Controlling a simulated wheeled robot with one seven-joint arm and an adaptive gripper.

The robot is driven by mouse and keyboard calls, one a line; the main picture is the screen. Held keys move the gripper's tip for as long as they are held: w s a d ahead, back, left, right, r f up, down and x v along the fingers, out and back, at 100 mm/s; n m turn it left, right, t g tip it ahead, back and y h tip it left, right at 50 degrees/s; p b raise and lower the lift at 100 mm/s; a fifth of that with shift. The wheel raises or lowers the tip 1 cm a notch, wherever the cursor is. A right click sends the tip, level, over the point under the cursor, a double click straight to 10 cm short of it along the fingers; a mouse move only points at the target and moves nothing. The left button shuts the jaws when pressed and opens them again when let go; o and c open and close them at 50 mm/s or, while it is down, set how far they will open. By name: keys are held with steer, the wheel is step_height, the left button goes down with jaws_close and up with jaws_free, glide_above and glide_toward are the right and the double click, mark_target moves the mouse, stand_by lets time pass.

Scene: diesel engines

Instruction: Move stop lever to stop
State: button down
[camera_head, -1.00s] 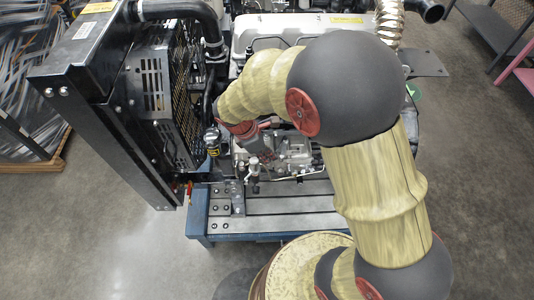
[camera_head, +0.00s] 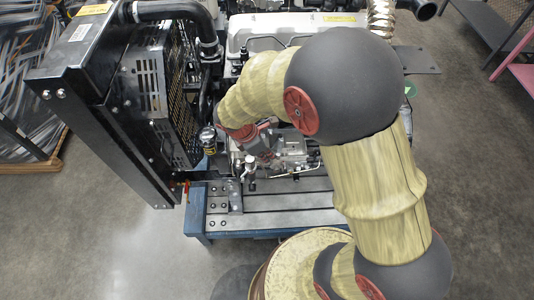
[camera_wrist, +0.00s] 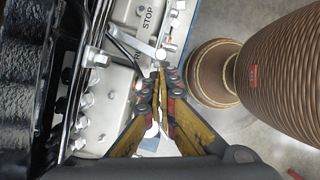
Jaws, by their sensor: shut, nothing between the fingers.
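The stop lever (camera_wrist: 135,42) looks like a flat grey bar in the wrist view, lying slantwise over a pale engine plate. The word STOP (camera_wrist: 147,16) is on the plate above it, and a partly covered label sits below it. My gripper (camera_wrist: 160,70) has yellow fingers with their tips together, just below the lever's right end. I cannot tell whether the tips touch the lever. In the head view my gripper (camera_head: 262,148) is over the engine's near side, partly hidden by my arm, and the lever cannot be made out.
A black radiator frame (camera_head: 110,120) stands left of the engine. The blue engine stand (camera_head: 196,215) has a grey slotted bed in front. Silver bolts and fittings (camera_wrist: 94,57) surround the lever, and black ribbed parts (camera_wrist: 25,90) fill the wrist view's left side. Floor lies open around the stand.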

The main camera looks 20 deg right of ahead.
mark_target(279, 158)
steer(key=s+d+n+p, duration=0.1)
steer(key=n, duration=0.1)
steer(key=s+d+n+t+p, duration=0.1)
steer(key=d+p, duration=0.1)
steer(key=shift+s+r+n+t, duration=0.15)
steer(key=shift+s+n+t, duration=0.15)
steer(key=shift+n, duration=0.1)
steer(key=shift+s+d+n+t+y+p, duration=0.2)
steer(key=shift+d+n+p, duration=0.1)
steer(key=shift+d+n, duration=0.45)
steer(key=shift+s+d+n+t+y+p, duration=0.1)
steer(key=shift+s+d+n+t+p, duration=0.25)
steer(key=shift+d, duration=0.55)
steer(key=shift+w, duration=0.15)
